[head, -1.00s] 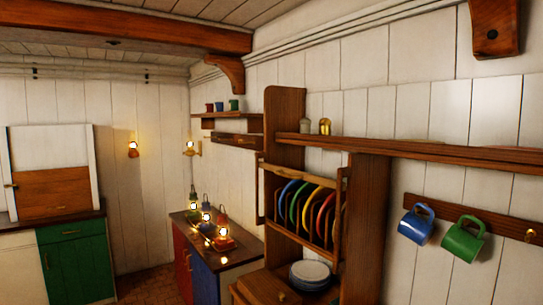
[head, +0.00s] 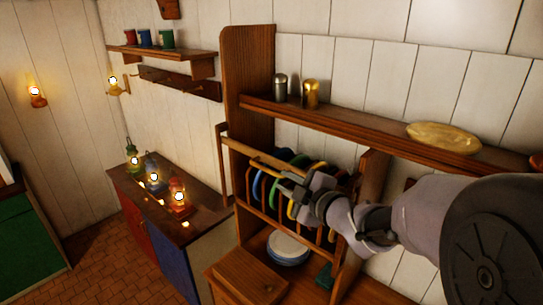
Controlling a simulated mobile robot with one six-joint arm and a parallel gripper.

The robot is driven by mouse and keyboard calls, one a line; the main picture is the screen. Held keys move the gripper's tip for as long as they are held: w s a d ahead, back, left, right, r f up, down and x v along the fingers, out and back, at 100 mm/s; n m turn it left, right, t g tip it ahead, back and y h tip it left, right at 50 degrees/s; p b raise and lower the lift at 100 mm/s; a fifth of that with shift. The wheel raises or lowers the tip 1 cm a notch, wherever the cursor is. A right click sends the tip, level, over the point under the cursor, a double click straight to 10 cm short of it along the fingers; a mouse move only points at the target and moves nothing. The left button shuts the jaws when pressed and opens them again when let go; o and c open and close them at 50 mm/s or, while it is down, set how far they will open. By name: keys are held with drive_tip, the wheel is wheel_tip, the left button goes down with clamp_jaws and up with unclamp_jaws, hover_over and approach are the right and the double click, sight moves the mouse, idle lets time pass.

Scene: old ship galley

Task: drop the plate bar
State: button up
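The plate bar (head: 250,155) is a light wooden rail across the upper front of the plate rack. It lies in front of several coloured plates standing on edge, among them a blue plate (head: 258,186). The rack's wooden frame (head: 243,192) has upright slats below the bar. My gripper (head: 287,185) is at the front of the rack, by the right part of the bar, and seems close to it or touching it. My gripper and arm hide the bar's right end and some plates. The fingers are too small to tell whether they are open or shut on the bar.
A stack of white plates (head: 288,246) sits below the rack. A long shelf (head: 360,132) above holds two shakers and an oval dish (head: 443,136). Lit lanterns (head: 178,194) stand on the counter (head: 205,224) at left. Tiled floor at lower left is clear.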

sight(269, 171)
drive_tip(key=p+x, duration=0.1)
drive_tip(key=x, duration=1)
drive_tip(key=shift+w+a, duration=0.2)
drive_tip(key=shift+s+d, duration=0.1)
drive_tip(key=shift+c, duration=0.4)
clamp_jaws()
